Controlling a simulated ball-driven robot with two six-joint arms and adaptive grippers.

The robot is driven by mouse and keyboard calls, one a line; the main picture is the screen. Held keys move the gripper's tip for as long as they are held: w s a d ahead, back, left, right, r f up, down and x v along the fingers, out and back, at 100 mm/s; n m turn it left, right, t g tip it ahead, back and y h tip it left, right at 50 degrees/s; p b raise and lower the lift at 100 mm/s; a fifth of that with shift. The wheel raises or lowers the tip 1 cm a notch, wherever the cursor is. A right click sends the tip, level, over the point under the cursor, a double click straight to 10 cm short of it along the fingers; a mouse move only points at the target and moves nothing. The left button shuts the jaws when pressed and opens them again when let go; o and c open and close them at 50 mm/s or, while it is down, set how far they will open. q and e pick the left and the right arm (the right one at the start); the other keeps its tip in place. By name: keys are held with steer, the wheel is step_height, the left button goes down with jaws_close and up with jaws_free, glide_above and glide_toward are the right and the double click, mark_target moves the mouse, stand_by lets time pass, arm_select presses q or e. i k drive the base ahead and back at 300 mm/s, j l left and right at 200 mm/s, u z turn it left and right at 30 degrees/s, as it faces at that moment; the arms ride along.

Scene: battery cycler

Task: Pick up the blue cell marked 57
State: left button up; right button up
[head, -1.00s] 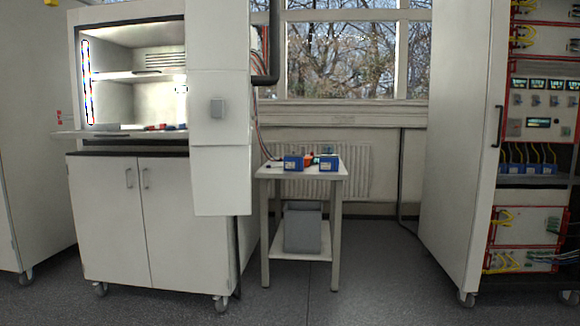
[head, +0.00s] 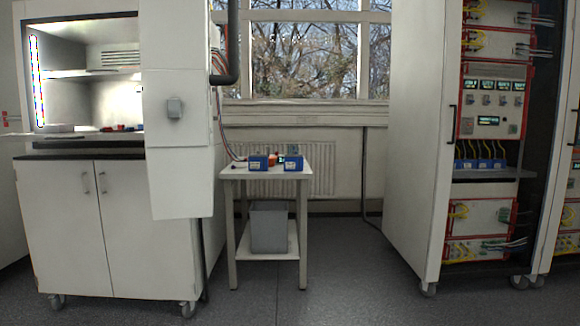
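Two blue cells stand on the small white table in the middle of the head view, a left one (head: 258,163) and a right one (head: 293,163). Their markings are too small to read, so I cannot tell which is marked 57. Several more blue cells (head: 484,164) with yellow leads sit in a row on a shelf of the rack at the right; their markings are also unreadable. Neither of my grippers is in view.
The small table (head: 308,173) has a grey bin (head: 269,228) on its lower shelf. A white cabinet (head: 110,230) with a lit chamber is at the left. The rack's white door (head: 418,150) stands at the right. Grey floor (head: 345,285) is clear in front.

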mark_target(256, 164)
steer(key=i+l+z, duration=0.15)
steer(key=i+l, duration=0.15)
steer(key=i+l+z, duration=0.15)
steer(key=i, duration=0.3)
steer(key=i+l+z, duration=0.15)
steer(key=i+u, duration=0.1)
steer(key=i, duration=0.55)
steer(key=i+u, duration=0.1)
steer(key=i, duration=0.55)
steer(key=i+l+u, duration=0.15)
steer(key=i, duration=0.5)
steer(key=i+l+u, duration=0.35)
steer(key=i, duration=0.45)
steer(key=i+l+u, duration=0.35)
steer(key=i+l, duration=0.35)
steer(key=i, duration=0.05)
